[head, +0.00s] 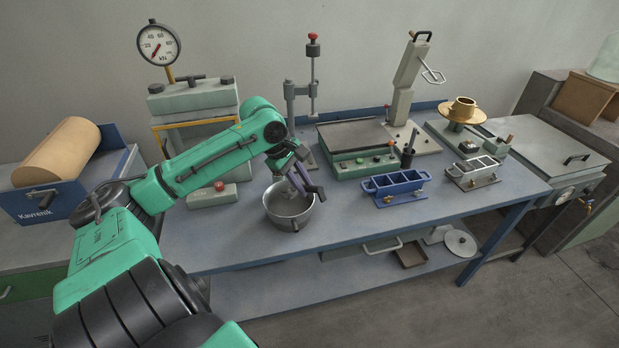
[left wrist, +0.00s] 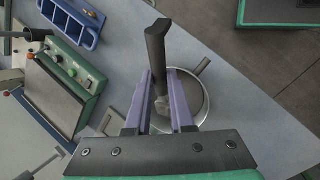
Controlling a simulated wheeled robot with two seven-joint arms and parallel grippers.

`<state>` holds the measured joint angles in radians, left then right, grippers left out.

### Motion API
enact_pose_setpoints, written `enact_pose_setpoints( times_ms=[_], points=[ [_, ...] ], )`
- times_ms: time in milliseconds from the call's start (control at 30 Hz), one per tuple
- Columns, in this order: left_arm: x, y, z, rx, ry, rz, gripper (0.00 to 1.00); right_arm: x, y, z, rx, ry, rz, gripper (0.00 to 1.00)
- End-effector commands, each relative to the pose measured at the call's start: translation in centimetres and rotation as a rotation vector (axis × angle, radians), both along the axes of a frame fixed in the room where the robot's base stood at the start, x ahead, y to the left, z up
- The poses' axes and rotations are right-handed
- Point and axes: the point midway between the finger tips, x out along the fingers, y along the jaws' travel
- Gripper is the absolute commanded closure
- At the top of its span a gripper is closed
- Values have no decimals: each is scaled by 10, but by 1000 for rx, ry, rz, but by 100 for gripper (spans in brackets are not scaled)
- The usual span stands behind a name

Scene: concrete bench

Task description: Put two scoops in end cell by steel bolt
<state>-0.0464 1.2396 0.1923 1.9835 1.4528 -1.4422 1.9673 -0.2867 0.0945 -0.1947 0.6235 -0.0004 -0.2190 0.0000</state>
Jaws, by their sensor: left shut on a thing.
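My left gripper (head: 301,178) is over the steel bowl (head: 288,213), its fingers pointing down at it. In the left wrist view, the gripper (left wrist: 162,110) is shut on a scoop with a dark handle (left wrist: 156,48). The scoop's head is mostly hidden, and I cannot tell whether it holds anything. A blue mould (head: 397,183) with several open cells stands right of the bowl. It also shows in the left wrist view (left wrist: 72,22).
A pale metal mould (head: 474,173) stands right of the blue one. A green-based device (head: 363,166) with a flat top stands behind the blue mould. A brass flow cone (head: 462,110) is farther right. The bench front (head: 345,232) is clear.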

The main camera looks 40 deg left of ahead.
Motion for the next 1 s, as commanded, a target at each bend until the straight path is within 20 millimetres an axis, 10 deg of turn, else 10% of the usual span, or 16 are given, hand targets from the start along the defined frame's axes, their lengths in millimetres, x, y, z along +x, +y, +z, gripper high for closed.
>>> enact_pose_setpoints(
  times_ms=[233,400,1000],
  points=[
    [-2,-13,-3,199,-24,-8,100,-21,23,-44,30,32,3,50],
    [-2,-24,15,328,-42,-3,100,-17,17,-15,21,27,4,50],
    [-3,-30,12,425,-49,2,100,-12,7,-11,10,17,0,50]
  ],
)
